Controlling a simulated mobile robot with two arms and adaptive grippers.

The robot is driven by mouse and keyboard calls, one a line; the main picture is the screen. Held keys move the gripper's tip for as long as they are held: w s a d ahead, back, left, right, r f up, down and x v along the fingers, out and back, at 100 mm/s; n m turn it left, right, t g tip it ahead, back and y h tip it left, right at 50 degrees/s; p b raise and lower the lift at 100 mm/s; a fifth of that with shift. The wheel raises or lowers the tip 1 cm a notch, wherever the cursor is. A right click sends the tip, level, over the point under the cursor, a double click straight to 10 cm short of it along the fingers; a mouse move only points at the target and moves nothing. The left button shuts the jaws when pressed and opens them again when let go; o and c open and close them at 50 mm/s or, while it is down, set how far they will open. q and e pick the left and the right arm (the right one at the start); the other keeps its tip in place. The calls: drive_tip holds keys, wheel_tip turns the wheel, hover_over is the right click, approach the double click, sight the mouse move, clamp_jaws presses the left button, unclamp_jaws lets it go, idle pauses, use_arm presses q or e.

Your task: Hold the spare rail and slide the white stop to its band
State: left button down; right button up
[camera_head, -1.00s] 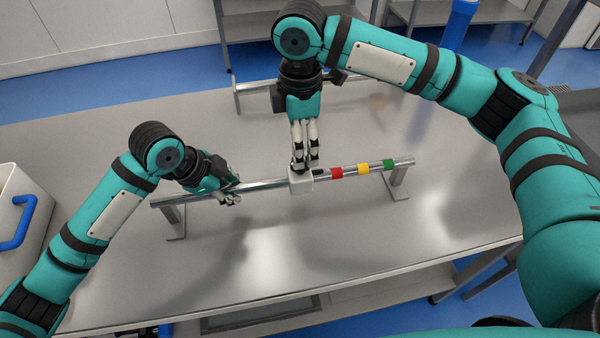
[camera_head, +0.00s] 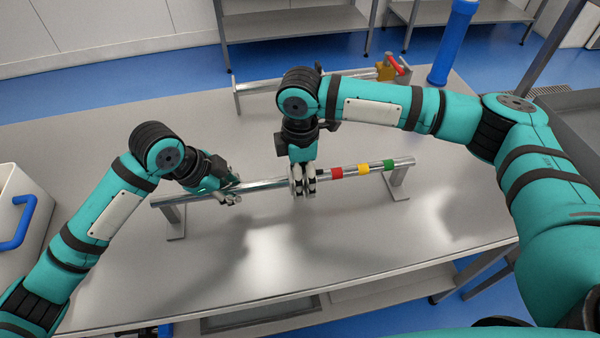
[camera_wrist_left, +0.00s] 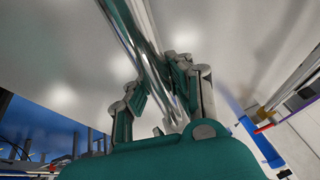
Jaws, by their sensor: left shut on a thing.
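The near rail (camera_head: 265,185) is a silver bar on two feet, with red (camera_head: 336,173), yellow (camera_head: 364,169) and green (camera_head: 390,164) bands toward its right end. My left gripper (camera_head: 229,191) is shut on the rail near its left end; in the left wrist view the rail (camera_wrist_left: 130,35) passes between its fingers. My right gripper (camera_head: 303,192) points down at the rail, just left of the red band, with its fingers low over the bar. The white stop is hidden behind these fingers, so I cannot tell whether they grip it.
A second rail (camera_head: 262,87) stands behind, with orange (camera_head: 385,72) and red (camera_head: 398,63) parts at its right end. A blue cylinder (camera_head: 453,42) stands at the back right. A white tub with a blue handle (camera_head: 17,222) is at the left. The tabletop in front (camera_head: 350,240) is clear.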

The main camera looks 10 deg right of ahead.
use_arm(q)
drive_tip(key=shift+s+r, duration=0.1)
use_arm(e)
clamp_jaws()
use_arm(q)
drive_tip(key=shift+d, duration=0.1)
use_arm(e)
drive_tip(key=shift+w+d, duration=0.1)
drive_tip(key=shift+d, duration=1.55)
drive_tip(key=shift+o, duration=0.6)
unclamp_jaws()
drive_tip(key=shift+a, duration=0.15)
drive_tip(key=shift+r, duration=0.15)
wheel_tip(320, 180, up, 12)
use_arm(q)
drive_tip(key=c, duration=1.1)
unclamp_jaws()
drive_tip(key=shift+c, duration=0.2)
